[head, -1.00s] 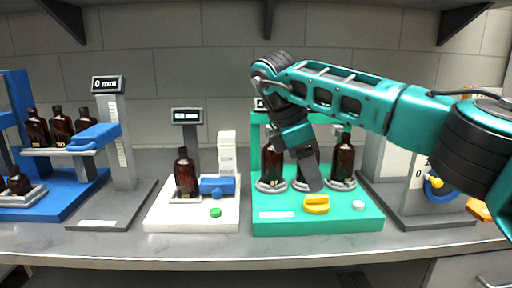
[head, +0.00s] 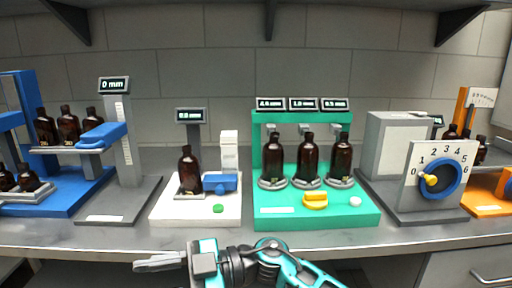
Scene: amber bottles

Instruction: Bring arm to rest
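My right gripper (head: 148,264) is low in the head view, in front of the bench's front edge. It points left, and its arm (head: 290,268) runs off the bottom edge. It is apart from all bottles and stations, and no held object shows. Its fingers are seen edge-on, so I cannot tell whether they are open or shut. My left gripper is not in view. Three amber bottles (head: 307,160) stand upright in a row on the green station (head: 360,220), below three small displays (head: 302,104). A yellow knob (head: 315,200) is on its front.
A white station (head: 170,215) holds one amber bottle (head: 188,170). A blue rack (head: 58,208) with several bottles stands left, beside a height gauge (head: 122,130). A dial box (head: 440,175) and an orange stand (head: 485,208) are right. The bench's front strip (head: 130,235) is clear.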

